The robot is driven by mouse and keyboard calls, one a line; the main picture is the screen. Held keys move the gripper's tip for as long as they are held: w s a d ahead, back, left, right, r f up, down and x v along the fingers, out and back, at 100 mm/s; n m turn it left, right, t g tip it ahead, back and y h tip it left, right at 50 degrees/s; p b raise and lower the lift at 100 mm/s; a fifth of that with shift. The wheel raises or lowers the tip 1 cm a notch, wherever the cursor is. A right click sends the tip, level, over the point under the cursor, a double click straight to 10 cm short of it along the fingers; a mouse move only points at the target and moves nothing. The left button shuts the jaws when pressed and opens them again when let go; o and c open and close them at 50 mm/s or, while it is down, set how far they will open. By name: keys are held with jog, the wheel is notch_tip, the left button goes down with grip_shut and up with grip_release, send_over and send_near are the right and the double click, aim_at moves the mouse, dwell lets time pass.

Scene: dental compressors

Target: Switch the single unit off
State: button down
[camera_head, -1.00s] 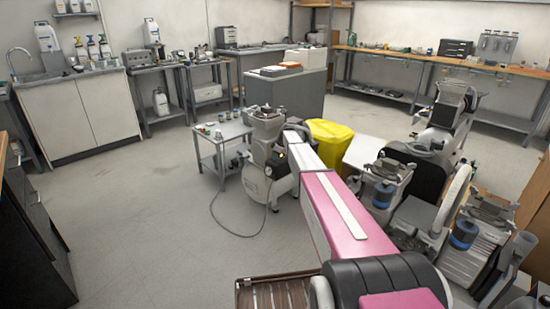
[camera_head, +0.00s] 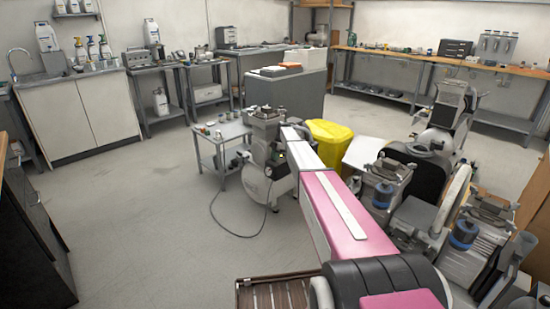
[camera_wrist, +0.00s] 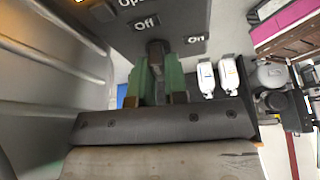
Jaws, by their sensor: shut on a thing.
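The single unit, a compressor with a pale tank (camera_head: 258,186) and a grey pump head (camera_head: 265,123), stands on the floor beside a small cart. My pink and white arm reaches to it, and my gripper cannot be made out in the head view. In the wrist view, my gripper (camera_wrist: 157,68), with green fingers, is shut on a dark switch knob (camera_wrist: 156,48) on a grey panel (camera_wrist: 172,17). An "Off" label (camera_wrist: 147,22) is just above the knob, and an "On" label (camera_wrist: 195,38) is to its right. The fingers hide part of the knob.
A small cart (camera_head: 222,131) with small parts stands left of the unit. A yellow bin (camera_head: 328,139) is behind my arm. Several other compressor units (camera_head: 468,235) crowd the right. The floor at left (camera_head: 130,220) is open, with a cable (camera_head: 235,232) lying near the unit.

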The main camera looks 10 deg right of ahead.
jog(key=shift+n, duration=0.6)
jog(key=shift+g, duration=0.3)
jog(key=c, duration=1.1)
grip_release()
jog(key=shift+c, duration=0.2)
jog(key=v, duration=1.1)
jog(key=shift+a, duration=0.2)
jog(key=shift+s, duration=0.1)
